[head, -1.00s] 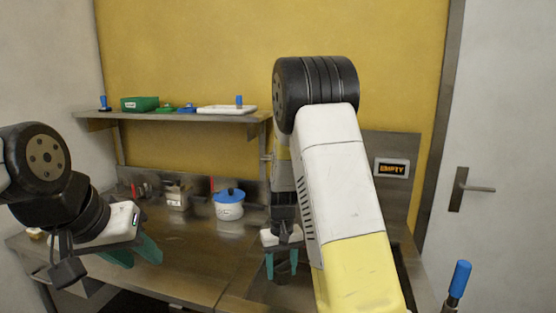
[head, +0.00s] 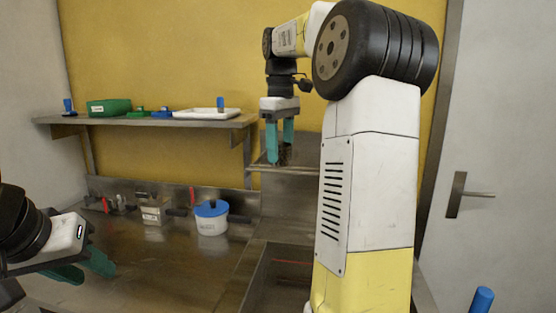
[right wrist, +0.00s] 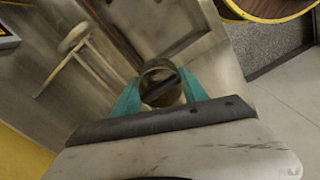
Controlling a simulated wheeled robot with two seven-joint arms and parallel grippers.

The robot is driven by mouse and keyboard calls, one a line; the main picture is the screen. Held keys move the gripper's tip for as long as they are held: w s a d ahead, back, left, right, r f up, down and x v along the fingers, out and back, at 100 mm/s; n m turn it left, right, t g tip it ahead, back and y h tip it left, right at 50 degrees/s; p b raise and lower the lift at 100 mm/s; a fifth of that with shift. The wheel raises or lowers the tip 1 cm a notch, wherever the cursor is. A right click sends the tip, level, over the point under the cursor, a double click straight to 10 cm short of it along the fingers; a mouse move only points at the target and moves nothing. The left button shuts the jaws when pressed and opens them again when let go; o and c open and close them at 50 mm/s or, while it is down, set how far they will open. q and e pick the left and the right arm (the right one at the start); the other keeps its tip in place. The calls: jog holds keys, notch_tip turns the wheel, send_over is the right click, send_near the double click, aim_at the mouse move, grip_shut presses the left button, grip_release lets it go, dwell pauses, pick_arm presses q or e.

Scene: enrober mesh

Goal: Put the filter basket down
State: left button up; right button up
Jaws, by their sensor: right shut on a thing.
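My right gripper (head: 279,140) is shut on the filter basket (head: 285,156), a small dark, round metal piece at its fingertips. In the head view it is held high, in front of the yellow wall by a metal ledge (head: 308,160); I cannot tell whether it touches the ledge. In the right wrist view the basket (right wrist: 161,84) shows as a round metal cup with a dark bar across it, between the teal fingers. My left gripper (head: 84,268) is empty, its fingers apart, low at the left above the steel worktop (head: 165,270).
A wall shelf (head: 150,121) holds a green box (head: 109,107) and a white tray (head: 206,113). A blue-lidded pot (head: 211,218) and a metal box (head: 152,210) stand at the worktop's back. A sunken basin (head: 278,280) lies right of the worktop. A yellow-rimmed round container (right wrist: 268,8) is upper right in the wrist view.

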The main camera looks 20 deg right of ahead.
jog(key=w+d+f, duration=0.4)
jog(key=w+d, duration=0.2)
jog(key=d, duration=0.4)
jog(key=shift+d+f, duration=0.25)
jog(key=shift+f, duration=0.15)
jog(key=shift+f, duration=0.1)
jog(key=o, duration=1.4)
jog(key=shift+c, duration=0.2)
